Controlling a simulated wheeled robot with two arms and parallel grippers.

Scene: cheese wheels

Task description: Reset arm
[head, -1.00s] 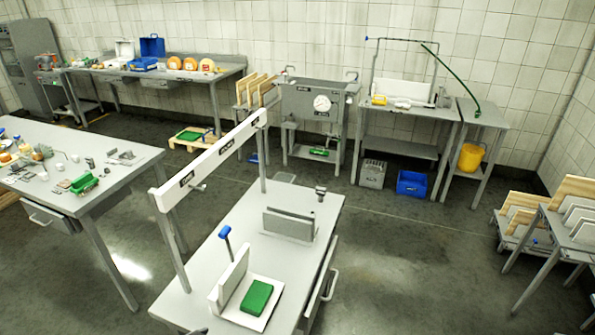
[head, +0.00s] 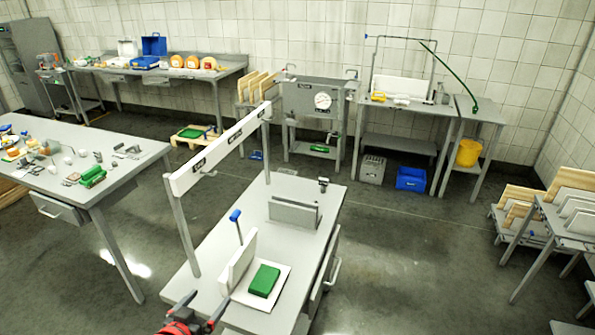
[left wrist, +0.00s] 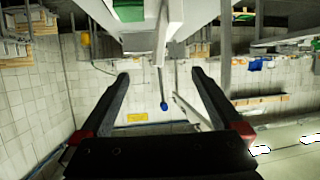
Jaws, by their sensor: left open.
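My left gripper (head: 200,307) shows at the bottom edge of the head view, red and dark, just in front of the near end of the grey centre table (head: 210,277). In the left wrist view its two dark fingers (left wrist: 160,76) are spread apart with nothing between them. A blue-knobbed lever (head: 236,215) stands on the table beyond it; its blue knob (left wrist: 164,106) shows between the fingers in the wrist view, further off. My right gripper is not in view.
A green block (head: 264,280) lies on a white board beside an upright white plate (head: 238,262) on the centre table. A white overhead beam (head: 220,150) spans the table's left side. A cluttered side table (head: 130,170) stands left.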

